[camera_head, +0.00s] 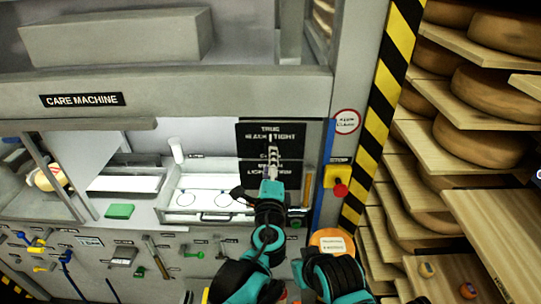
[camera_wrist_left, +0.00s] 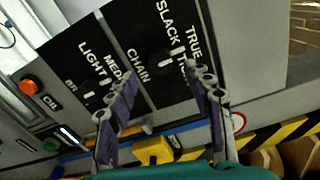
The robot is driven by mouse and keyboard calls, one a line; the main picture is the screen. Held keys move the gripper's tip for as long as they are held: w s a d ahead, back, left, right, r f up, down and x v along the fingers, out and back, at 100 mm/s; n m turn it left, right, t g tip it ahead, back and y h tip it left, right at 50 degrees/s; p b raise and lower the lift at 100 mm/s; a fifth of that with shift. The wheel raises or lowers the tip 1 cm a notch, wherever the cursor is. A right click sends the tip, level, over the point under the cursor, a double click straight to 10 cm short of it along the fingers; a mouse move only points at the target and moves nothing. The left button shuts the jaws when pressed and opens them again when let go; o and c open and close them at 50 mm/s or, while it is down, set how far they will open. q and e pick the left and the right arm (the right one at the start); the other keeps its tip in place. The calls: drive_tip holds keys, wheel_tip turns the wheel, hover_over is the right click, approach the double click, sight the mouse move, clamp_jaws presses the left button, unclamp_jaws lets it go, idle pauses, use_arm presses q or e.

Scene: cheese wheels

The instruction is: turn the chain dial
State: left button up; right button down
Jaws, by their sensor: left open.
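The chain dial (camera_wrist_left: 162,62) is a dark round knob on the upper black plate, marked SLACK, TRUE and TIGHT, with CHAIN below. Its white pointer appears to face TRUE. In the head view my left gripper covers the dial on that plate (camera_head: 252,133). My left gripper (camera_head: 272,153) is in front of the plates; it also shows in the left wrist view (camera_wrist_left: 168,82), with its fingers apart and the dial seen between and beyond the tips. I cannot tell whether they touch it. My right arm shows at the bottom, but its gripper is not visible.
A second dial (camera_wrist_left: 89,95) with MEDIUM and LIGHT labels sits just below. A yellow box with a red button (camera_head: 341,190) is to the right, and an orange-red button (camera_wrist_left: 31,86) is nearby. Cheese shelves (camera_head: 465,130) stand beyond the striped post (camera_head: 385,95). Tools hang lower left.

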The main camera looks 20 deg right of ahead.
use_arm(q)
drive_tip(key=v, duration=0.7)
drive_tip(key=a+f+n+g+y+b, duration=0.2)
drive_tip(key=a+f+n+y+b, duration=0.2)
drive_tip(key=a+f+n, duration=0.55)
drive_tip(key=a+f+n+g+y+b, duration=0.35)
drive_tip(key=a+f, duration=0.25)
drive_tip(key=a, duration=0.9)
drive_tip(key=s+a+f+n+g+h+b, duration=0.1)
drive_tip(key=s+a+f+n+g+b, duration=0.1)
drive_tip(key=s+f+n, duration=0.3)
drive_tip(key=s+a+f+n+g+h+b, duration=0.1)
drive_tip(key=s+a+f+n+g+b, duration=0.2)
drive_tip(key=s+f, duration=0.6)
drive_tip(key=a+f+n+b, duration=0.1)
drive_tip(key=a+n+b, duration=0.1)
drive_tip(key=shift+a, duration=0.3)
drive_tip(key=shift+s+a+h, duration=0.1)
drive_tip(key=shift+s+h, duration=0.05)
drive_tip(key=shift+h, duration=0.1)
